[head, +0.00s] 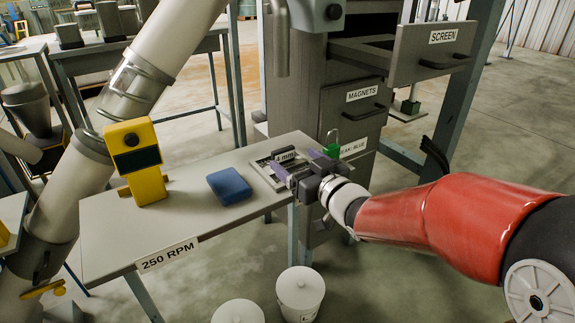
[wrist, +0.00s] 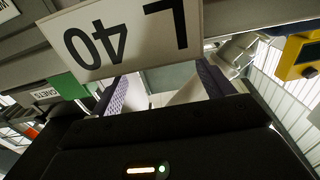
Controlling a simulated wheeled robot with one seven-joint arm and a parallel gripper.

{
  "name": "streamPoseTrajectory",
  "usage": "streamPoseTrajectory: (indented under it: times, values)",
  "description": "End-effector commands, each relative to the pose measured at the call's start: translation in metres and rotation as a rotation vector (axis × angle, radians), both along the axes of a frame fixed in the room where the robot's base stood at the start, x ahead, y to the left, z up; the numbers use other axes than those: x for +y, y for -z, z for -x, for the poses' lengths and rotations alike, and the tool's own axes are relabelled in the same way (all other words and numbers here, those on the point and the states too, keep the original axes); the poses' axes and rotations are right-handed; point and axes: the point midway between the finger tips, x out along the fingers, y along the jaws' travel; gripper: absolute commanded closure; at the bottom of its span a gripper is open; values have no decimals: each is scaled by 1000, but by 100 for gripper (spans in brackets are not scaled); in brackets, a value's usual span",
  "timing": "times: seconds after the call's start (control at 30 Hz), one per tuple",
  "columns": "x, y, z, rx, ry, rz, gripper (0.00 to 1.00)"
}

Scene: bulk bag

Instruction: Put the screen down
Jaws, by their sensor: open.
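The screen, a flat grey frame (head: 262,174), lies on the table's right end in the head view. A small labelled plate (head: 285,155) stands at its far side. In the wrist view a pale plate (wrist: 115,38) with large dark upside-down characters, looking like "L 40", is close in front of the jaws. My gripper (head: 293,170) is at the right edge of the screen, low over the table. Its purple fingers (wrist: 167,88) are apart with nothing seen gripped between them. I cannot tell whether they touch the frame. The gripper hides the screen's right part.
The table (head: 110,240) bears a yellow device (head: 148,188) and a blue block (head: 229,186). Behind is a grey cabinet with its SCREEN drawer (head: 420,56) pulled out and its MAGNETS drawer (head: 350,108) shut. Two white buckets (head: 300,290) stand on the floor in front.

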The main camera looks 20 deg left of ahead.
Motion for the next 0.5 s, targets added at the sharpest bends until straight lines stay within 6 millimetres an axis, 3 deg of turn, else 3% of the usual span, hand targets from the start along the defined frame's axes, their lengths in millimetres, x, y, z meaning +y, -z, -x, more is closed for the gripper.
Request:
streamPoseTrajectory:
  times: [0.23,0.5]
  values:
    - [28,-3,-23,0,0,1,20]
    - [33,-3,-28,0,3,1,20]
